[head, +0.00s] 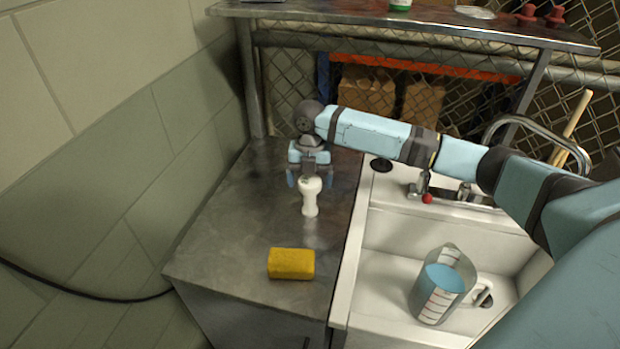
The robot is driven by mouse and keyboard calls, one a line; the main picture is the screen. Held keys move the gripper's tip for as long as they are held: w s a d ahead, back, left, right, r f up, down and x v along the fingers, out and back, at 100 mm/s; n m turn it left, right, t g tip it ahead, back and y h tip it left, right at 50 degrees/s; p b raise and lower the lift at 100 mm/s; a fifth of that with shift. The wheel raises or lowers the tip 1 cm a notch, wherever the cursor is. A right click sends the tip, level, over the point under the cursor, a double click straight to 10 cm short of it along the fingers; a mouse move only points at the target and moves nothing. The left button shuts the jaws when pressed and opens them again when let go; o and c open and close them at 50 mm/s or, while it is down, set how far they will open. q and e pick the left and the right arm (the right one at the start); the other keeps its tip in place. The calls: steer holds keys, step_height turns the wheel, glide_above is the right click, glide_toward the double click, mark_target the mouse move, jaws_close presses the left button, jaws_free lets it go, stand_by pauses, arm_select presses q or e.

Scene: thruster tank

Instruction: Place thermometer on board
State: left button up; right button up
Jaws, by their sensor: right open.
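A white thermometer (310,200) with a round head and a narrower stem stands upright, seemingly on the metal counter board (235,225) left of the sink. My right gripper (310,179) is at the thermometer's head, reaching in from the right side. Its two blue fingers are apart, one on each side of the head, with visible gaps between them and it. The head partly covers the gripper's middle. My left gripper is not in view.
A yellow sponge (291,264) lies on the board nearer to me. A measuring jug (441,284) with blue liquid stands in the white sink (375,290) at right. A faucet (424,186) and a raised metal shelf (400,22) are behind.

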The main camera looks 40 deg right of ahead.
step_height(320, 180, up, 12)
steer(key=w, duration=0.1)
steer(key=shift+w+d, duration=0.15)
steer(key=shift+d, duration=0.25)
stand_by(0.4)
